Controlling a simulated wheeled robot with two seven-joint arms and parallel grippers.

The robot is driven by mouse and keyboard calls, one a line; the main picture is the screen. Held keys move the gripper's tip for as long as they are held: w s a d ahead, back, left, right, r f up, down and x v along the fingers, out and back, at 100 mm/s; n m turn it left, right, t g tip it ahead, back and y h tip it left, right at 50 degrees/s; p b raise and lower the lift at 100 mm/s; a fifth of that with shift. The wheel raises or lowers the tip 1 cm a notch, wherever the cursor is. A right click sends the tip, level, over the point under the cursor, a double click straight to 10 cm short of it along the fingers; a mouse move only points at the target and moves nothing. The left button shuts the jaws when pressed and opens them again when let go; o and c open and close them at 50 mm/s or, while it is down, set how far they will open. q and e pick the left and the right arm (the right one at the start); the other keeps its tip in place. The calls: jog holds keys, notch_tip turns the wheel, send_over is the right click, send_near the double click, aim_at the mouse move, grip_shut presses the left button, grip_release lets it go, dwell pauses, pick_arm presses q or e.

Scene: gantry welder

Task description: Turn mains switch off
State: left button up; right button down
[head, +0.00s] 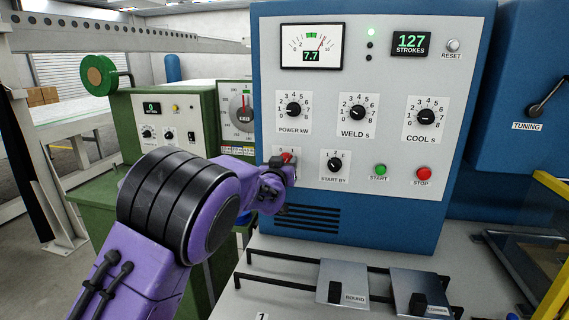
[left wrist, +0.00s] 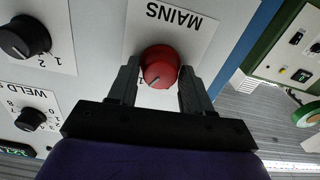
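The mains switch is a red round knob (left wrist: 160,66) on a white plate marked MAINS, upside down in the left wrist view. Its pale pointer line is on the side toward the "1" mark. In the head view a bit of the red knob (head: 287,157) shows at the lower left of the blue panel (head: 390,190), partly hidden by my left gripper (head: 283,172). In the left wrist view the two dark fingers (left wrist: 160,85) lie along opposite sides of the knob and appear to be closed on it. My right gripper is not in view.
The START BY dial (head: 335,164) sits just right of the mains switch, with POWER (head: 294,110) above it. Green START (head: 380,170) and red STOP (head: 424,173) buttons are further right. A green machine (head: 160,110) stands at the left. Fixtures on rails (head: 343,282) lie below.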

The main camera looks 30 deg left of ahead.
pick_arm(q)
jog(key=c, duration=0.6)
jog(key=shift+n, duration=0.3)
jog(key=n+b, duration=0.2)
jog(key=n, duration=0.9)
jog(key=shift+a+f+b, duration=0.1)
jog(key=shift+b, duration=0.3)
jog(key=shift+n, duration=0.3)
jog(key=o, duration=1.1)
